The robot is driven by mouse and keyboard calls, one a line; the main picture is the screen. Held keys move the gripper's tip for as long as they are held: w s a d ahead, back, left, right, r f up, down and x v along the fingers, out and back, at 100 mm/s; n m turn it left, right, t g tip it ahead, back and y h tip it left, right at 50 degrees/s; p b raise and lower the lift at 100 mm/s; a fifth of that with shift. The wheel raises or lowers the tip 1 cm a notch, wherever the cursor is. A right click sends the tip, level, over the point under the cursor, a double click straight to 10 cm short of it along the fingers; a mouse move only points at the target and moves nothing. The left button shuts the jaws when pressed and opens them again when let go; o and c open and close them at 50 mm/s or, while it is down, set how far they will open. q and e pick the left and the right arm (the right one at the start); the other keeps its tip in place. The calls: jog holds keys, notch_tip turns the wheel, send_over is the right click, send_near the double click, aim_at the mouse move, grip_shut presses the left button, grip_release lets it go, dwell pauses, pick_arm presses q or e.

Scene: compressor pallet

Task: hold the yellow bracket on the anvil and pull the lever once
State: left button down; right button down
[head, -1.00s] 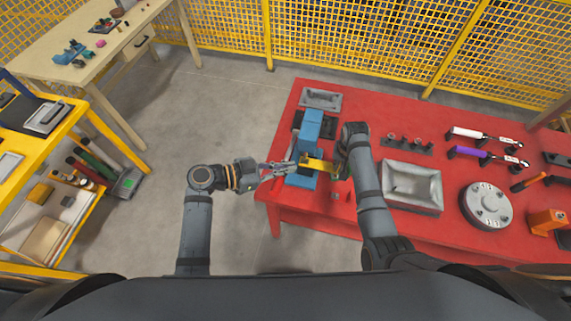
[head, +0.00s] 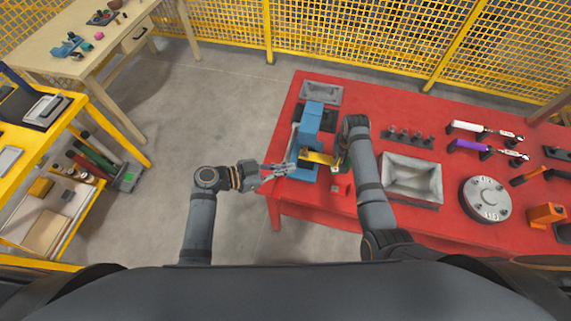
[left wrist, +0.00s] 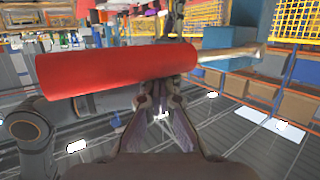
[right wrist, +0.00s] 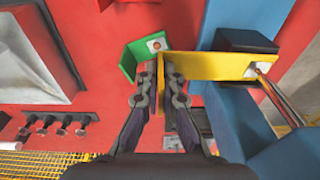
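The blue press (head: 312,118) stands near the left end of the red table. The yellow bracket (head: 320,158) lies across its near part, and its plate (right wrist: 205,66) reaches a black block (right wrist: 245,41) in the right wrist view. My right gripper (right wrist: 160,68) is shut on the bracket's edge. The anvil under the bracket is hidden or cannot be made out. The lever's red handle (left wrist: 115,71), with a steel rod (left wrist: 228,53), crosses in front of my left gripper (head: 288,168). The left fingers look shut, not wrapped around the handle; their tips are hidden.
A green angled piece (right wrist: 135,58) is beside the right fingertips. A grey tray (head: 411,181), a round flange (head: 486,199) and several tools lie to the right on the red table (head: 375,108). Open floor (head: 215,110) lies left of it.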

pick_arm(q)
jog(key=shift+f, duration=0.4)
jog(key=shift+w+r, duration=0.1)
jog(key=shift+r, duration=1.7)
notch_tip(320, 180, up, 7)
notch_tip(320, 180, up, 4)
jog(key=shift+f, duration=0.25)
